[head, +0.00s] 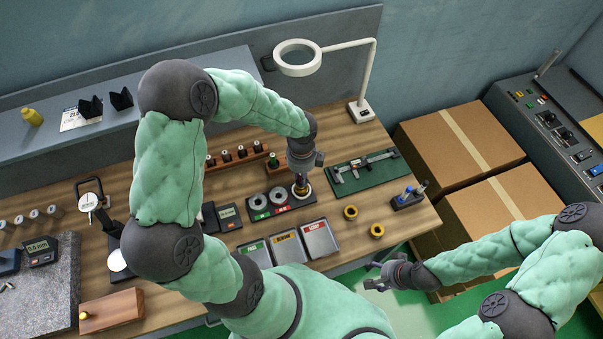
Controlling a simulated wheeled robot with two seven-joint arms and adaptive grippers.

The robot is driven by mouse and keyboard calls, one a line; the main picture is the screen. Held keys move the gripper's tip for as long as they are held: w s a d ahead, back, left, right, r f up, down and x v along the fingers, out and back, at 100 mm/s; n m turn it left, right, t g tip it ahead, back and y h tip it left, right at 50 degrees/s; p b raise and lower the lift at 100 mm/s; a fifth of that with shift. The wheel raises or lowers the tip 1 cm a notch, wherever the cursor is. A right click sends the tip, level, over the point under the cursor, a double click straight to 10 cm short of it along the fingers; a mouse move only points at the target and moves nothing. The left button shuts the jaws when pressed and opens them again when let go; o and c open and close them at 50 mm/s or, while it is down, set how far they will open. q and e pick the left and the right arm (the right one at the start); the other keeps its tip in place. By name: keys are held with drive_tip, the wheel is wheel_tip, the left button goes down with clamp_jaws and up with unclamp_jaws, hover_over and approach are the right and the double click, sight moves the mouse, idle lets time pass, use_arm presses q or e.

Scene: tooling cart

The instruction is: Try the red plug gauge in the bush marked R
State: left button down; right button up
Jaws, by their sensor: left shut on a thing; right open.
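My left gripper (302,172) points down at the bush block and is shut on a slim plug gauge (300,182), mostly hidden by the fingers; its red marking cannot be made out. The gauge is over the rightmost bush (304,194); I cannot tell whether its tip is inside. Two more grey bushes, the left one (260,202) and the middle one (277,195), stand on the dark block with green and red labels; the letters are too small to read. My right gripper (378,276) is open and empty, off the bench's front edge.
A wooden rack (238,159) with several gauges stands behind the bushes. A caliper lies on a green mat (361,173) to the right. Sorting trays (287,247) and two brass rings (351,212) lie in front. A magnifier lamp (361,110) stands at the back.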

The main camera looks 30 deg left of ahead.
use_arm(q)
drive_tip(key=shift+f, duration=0.35)
idle(0.6)
drive_tip(key=shift+s+f+b, duration=0.25)
drive_tip(key=shift+b, duration=0.05)
idle(1.2)
drive_tip(key=shift+w+r+p, duration=0.25)
drive_tip(key=shift+r+p, duration=0.45)
drive_tip(key=shift+r, duration=0.05)
idle(0.5)
drive_tip(key=shift+s+f, duration=0.15)
drive_tip(key=shift+f, duration=0.05)
idle(0.7)
drive_tip(key=shift+f+b, duration=0.35)
idle(1.3)
drive_tip(key=shift+s+d+f, duration=0.1)
drive_tip(key=shift+s+f, duration=0.1)
idle(1.2)
drive_tip(key=shift+w+r, duration=0.1)
drive_tip(key=shift+r, duration=0.1)
